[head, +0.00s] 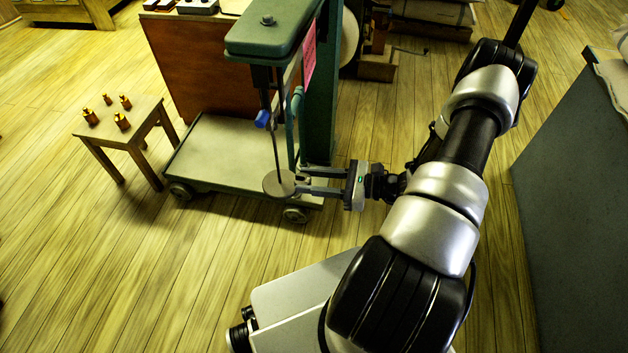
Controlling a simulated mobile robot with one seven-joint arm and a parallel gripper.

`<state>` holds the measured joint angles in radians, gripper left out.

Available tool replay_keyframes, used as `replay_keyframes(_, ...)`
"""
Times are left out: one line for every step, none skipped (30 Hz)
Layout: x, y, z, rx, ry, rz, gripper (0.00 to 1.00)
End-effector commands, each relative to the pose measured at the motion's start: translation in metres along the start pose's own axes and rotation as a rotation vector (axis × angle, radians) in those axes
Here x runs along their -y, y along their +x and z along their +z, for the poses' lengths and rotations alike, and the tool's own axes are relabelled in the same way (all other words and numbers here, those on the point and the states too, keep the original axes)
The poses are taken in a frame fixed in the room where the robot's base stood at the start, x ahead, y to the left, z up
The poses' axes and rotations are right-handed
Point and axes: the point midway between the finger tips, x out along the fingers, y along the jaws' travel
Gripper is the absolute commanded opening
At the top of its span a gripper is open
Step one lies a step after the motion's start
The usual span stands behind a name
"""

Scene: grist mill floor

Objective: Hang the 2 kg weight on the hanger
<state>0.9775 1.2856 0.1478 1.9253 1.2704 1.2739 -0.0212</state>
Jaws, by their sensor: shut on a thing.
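A flat round grey disc (279,184), which I take to be the 2 kg weight, sits at the lower end of a thin upright rod, the hanger (274,140). No marking on the disc can be read. My gripper (298,179) reaches in from the right, with its two fingers level and shut on the disc's right side. The rod hangs from under the green beam housing of the platform scale (268,35). The disc appears to be around or right against the rod; whether it rests on the hanger's foot cannot be told.
The scale's wheeled platform (215,150) lies below and left of the disc, with its green column (321,100) behind. A grey cabinet (575,190) stands at right. Floor at front left is clear.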

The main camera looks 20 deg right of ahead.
Motion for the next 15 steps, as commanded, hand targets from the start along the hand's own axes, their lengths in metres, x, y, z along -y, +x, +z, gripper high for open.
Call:
replay_keyframes(-0.0003,0.0028,0.0011,0.002,0.0,0.001,0.0)
replay_keyframes(-0.0004,0.0041,0.0014,0.002,0.0,0.001,0.0)
replay_keyframes(-0.0005,0.0059,0.0016,0.002,0.0,0.002,0.0)
replay_keyframes(-0.0006,0.0072,0.0018,0.002,0.0,0.002,0.0)
replay_keyframes(-0.0006,0.0083,0.0019,0.001,0.0,0.002,0.0)
replay_keyframes(-0.0007,0.0095,0.002,0.001,0.0,0.002,0.0)
replay_keyframes(-0.0007,0.0102,0.002,0.001,0.0,0.002,0.0)
replay_keyframes(-0.0007,0.0106,0.0021,0.0,0.0,0.002,0.0)
replay_keyframes(-0.0007,0.0108,0.0021,0.0,0.0,0.002,0.0)
replay_keyframes(-0.0006,0.0109,0.0021,0.0,0.0,0.002,0.0)
replay_keyframes(-0.0006,0.0109,0.0021,0.0,0.0,0.002,0.0)
replay_keyframes(-0.0005,0.0108,0.0021,0.0,0.0,0.001,0.0)
replay_keyframes(-0.0005,0.0108,0.0021,0.0,0.0,0.001,0.0)
replay_keyframes(-0.0005,0.0107,0.0021,0.0,0.0,0.001,0.0)
replay_keyframes(-0.0005,0.0107,0.0021,0.0,0.0,0.001,0.0)
